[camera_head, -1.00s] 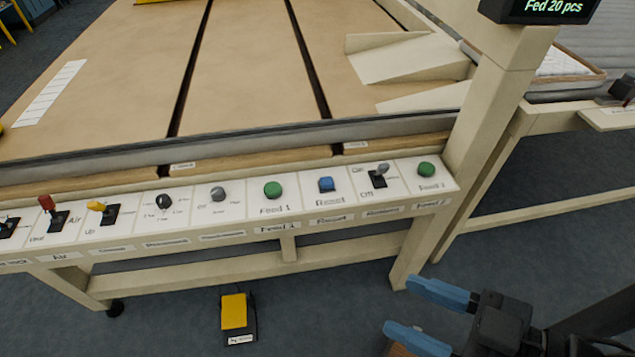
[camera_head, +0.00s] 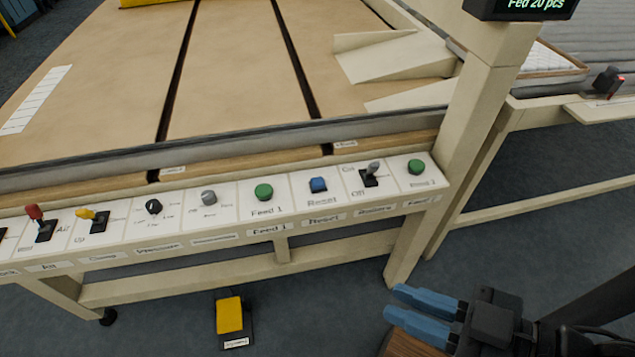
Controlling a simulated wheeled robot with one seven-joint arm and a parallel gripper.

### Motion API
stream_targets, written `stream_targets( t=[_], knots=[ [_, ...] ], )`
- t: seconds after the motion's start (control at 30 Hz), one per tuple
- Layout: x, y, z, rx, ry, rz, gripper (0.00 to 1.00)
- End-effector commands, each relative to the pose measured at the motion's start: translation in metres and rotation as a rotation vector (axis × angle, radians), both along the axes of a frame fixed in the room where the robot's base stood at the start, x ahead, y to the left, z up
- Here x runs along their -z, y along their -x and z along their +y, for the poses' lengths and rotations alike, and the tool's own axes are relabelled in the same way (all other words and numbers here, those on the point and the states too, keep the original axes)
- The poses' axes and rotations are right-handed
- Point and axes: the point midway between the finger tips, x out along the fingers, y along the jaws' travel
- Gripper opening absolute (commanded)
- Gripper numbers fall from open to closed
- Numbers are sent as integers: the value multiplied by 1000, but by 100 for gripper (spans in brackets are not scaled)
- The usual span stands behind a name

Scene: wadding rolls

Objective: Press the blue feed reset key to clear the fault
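My gripper (camera_head: 392,303), with two blue fingers, is at the lower right, in front of the panel and apart from the key. Its fingers lie close side by side and look shut, with nothing seen between them. The key is in full view.
Another green button (camera_head: 416,167) is at the panel's right end. To the left are a grey knob (camera_head: 208,197), a black knob (camera_head: 153,207), and yellow (camera_head: 87,214) and red levers (camera_head: 35,212). A yellow pedal (camera_head: 229,314) is on the floor. A display (camera_head: 520,7) reads "Fed 20 pcs".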

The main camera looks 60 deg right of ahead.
Motion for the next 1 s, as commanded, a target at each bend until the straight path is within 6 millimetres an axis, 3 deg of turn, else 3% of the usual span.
stream_targets(
  t=[0.2, 1.0],
  knots=[
    [0, 0, 0, 0, 0, 0, 0],
    [0, 0, 0, 0, 0, 0, 0]
  ],
)
